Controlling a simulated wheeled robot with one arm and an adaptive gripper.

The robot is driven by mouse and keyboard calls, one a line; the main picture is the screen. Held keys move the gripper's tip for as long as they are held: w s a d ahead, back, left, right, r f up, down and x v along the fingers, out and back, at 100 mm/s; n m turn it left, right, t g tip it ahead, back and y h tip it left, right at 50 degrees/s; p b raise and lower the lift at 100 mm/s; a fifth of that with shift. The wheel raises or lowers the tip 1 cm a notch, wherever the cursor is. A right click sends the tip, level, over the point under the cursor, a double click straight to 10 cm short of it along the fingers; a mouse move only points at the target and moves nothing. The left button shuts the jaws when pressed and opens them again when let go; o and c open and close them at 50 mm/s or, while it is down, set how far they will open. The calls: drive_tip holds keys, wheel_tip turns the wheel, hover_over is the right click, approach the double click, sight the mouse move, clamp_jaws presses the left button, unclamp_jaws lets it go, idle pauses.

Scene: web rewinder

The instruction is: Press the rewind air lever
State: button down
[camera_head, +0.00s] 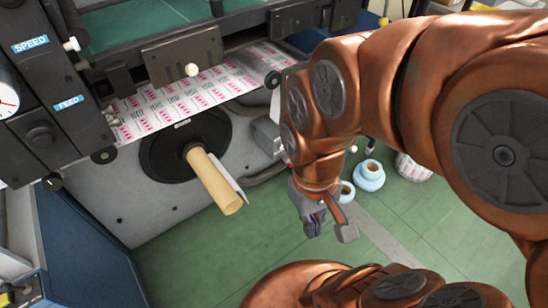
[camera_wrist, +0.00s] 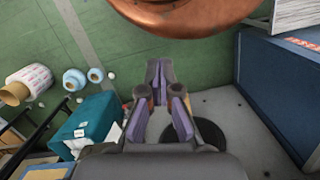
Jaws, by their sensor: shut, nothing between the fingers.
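No lever is labelled as the rewind air lever, so I cannot tell which part it is. In the head view, a small white-knobbed lever (camera_head: 72,44) is beside the SPEED label, and a pale round knob (camera_head: 192,69) is in front of the metal plate. My gripper (camera_head: 312,222) hangs below my arm, right of the cardboard core (camera_head: 214,182), apart from both knobs. In the wrist view my gripper (camera_wrist: 158,68) shows its purple-padded fingers, shut and empty. Neither knob can be made out there.
The printed web (camera_head: 188,97) runs across the machine above the black disc (camera_head: 168,150) bearing the core. Blue-white rolls (camera_head: 369,176) stand on the green floor. A teal box (camera_wrist: 98,122) is at the left in the wrist view. Open floor (camera_head: 185,255) lies below the core.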

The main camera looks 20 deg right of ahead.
drive_tip(key=shift+w, duration=0.1)
drive_tip(key=w+d+f+m+t+b, duration=0.25)
drive_tip(key=w+f+b, duration=0.5)
drive_tip(key=w, duration=0.65)
drive_tip(key=w+d+f+m+t+b, duration=0.2)
drive_tip(key=w+f+t+b, duration=0.15)
drive_tip(key=w+f, duration=0.85)
drive_tip(key=w+d+f+m+t+b, duration=0.2)
drive_tip(key=w+d+f+b, duration=0.25)
drive_tip(key=w+f, duration=0.35)
drive_tip(key=w+d+f+m+t+b, duration=0.25)
drive_tip(key=w+f+b, duration=0.25)
drive_tip(key=w+f, duration=0.3)
drive_tip(key=w+d+f+m+t+b, duration=0.25)
drive_tip(key=w+d+f+b, duration=0.3)
drive_tip(key=w, duration=0.45)
drive_tip(key=s+d+f+m+t+h+b, duration=0.1)
drive_tip(key=d+f+b, duration=0.3)
drive_tip(key=f, duration=0.5)
drive_tip(key=s+d+f+m+t+h+b, duration=0.1)
drive_tip(key=d+f+m+t+h+b, duration=0.1)
drive_tip(key=d+f, duration=0.5)
drive_tip(key=s+d+f+m+t+h+b, duration=0.1)
drive_tip(key=d+f+m+t+h+b, duration=0.1)
drive_tip(key=d+f+m+t+b, duration=0.2)
wheel_tip(320, 180, down, 7)
drive_tip(key=d+m+b, duration=0.1)
drive_tip(key=b, duration=0.2)
drive_tip(key=shift+d+h, duration=0.3)
